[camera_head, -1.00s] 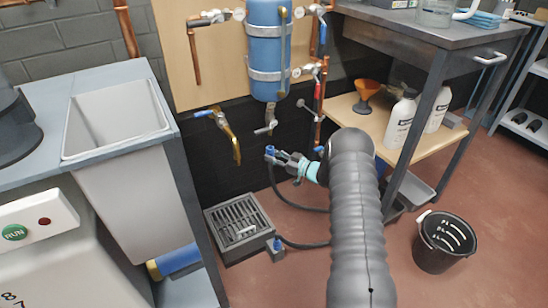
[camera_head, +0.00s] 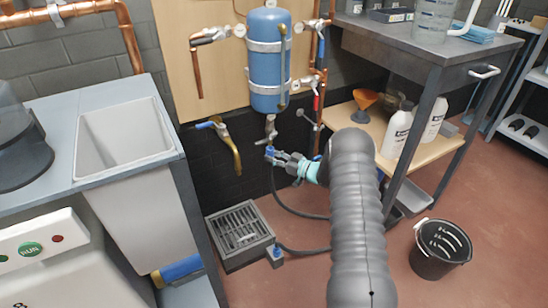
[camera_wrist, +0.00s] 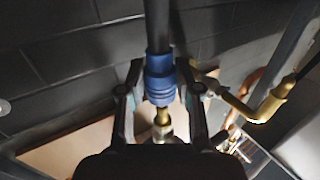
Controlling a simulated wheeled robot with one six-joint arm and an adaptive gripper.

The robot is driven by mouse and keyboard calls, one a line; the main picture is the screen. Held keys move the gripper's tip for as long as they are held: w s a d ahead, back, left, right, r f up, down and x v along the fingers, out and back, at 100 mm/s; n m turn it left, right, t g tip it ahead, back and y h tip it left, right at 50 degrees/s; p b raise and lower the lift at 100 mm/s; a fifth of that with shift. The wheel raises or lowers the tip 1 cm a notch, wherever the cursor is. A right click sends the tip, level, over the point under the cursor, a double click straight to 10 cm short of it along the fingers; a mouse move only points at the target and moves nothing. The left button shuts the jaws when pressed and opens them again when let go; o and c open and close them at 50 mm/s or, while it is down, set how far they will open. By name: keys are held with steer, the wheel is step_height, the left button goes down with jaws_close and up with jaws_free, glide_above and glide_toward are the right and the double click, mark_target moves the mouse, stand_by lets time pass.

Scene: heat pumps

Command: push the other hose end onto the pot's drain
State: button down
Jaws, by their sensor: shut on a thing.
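The pot is a blue cylinder (camera_head: 268,58) strapped to the wall board in the head view. Its drain, a valve with a short spout (camera_head: 271,127), hangs below it. My gripper (camera_head: 272,157) is directly under the drain, shut on the blue hose end (camera_head: 270,151). In the wrist view the blue hose end (camera_wrist: 159,78) sits between the fingers of my gripper (camera_wrist: 160,92), in line with the brass drain tip (camera_wrist: 162,117). They meet or nearly meet; how far the tip is inside is hidden. The black hose (camera_head: 292,208) loops down to the other blue end (camera_head: 276,252) by the floor grate.
The floor grate (camera_head: 239,235) lies below left. A brass tap with a blue handle (camera_head: 222,140) hangs left of the drain. A metal bench (camera_head: 433,45) with bottles stands right. A black bucket (camera_head: 437,252) is on the floor at right.

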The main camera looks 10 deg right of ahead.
steer(key=shift+r, duration=2)
stand_by(2.0)
steer(key=shift+r, duration=0.75)
stand_by(1.3)
steer(key=c, duration=0.7)
jaws_free()
steer(key=shift+r, duration=0.1)
steer(key=shift+f, duration=0.25)
steer(key=shift+s+d, duration=0.1)
steer(key=v, duration=1.1)
steer(key=shift+s+d, duration=0.25)
steer(key=shift+d, duration=0.1)
